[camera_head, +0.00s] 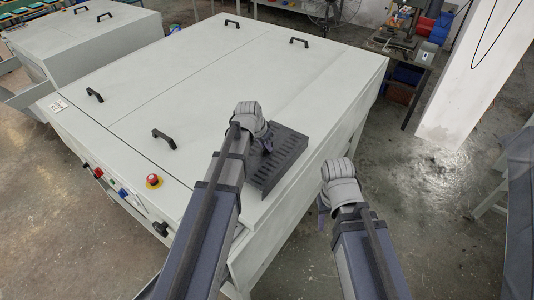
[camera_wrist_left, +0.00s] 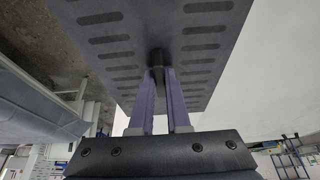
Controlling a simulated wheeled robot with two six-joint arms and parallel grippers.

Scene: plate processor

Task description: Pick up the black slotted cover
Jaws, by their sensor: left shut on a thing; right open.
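The black slotted cover (camera_head: 287,158) is at the near right corner of the large white machine's top in the head view. It also fills the upper part of the left wrist view (camera_wrist_left: 208,30), with rows of slots and a dark knob (camera_wrist_left: 159,60) in its middle. My left gripper (camera_wrist_left: 160,85) is shut on that knob. In the head view my left gripper (camera_head: 268,147) is over the cover, partly hidden by its own wrist. I cannot tell whether the cover touches the machine top. My right gripper (camera_head: 323,205) is open and empty, beside the machine's right side.
The white machine (camera_head: 220,75) has several black handles on its flat top. A red emergency button (camera_head: 153,180) on a yellow base sits near its front edge. A white pillar (camera_head: 480,75) and a workbench (camera_head: 400,55) stand at the right, with open floor between.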

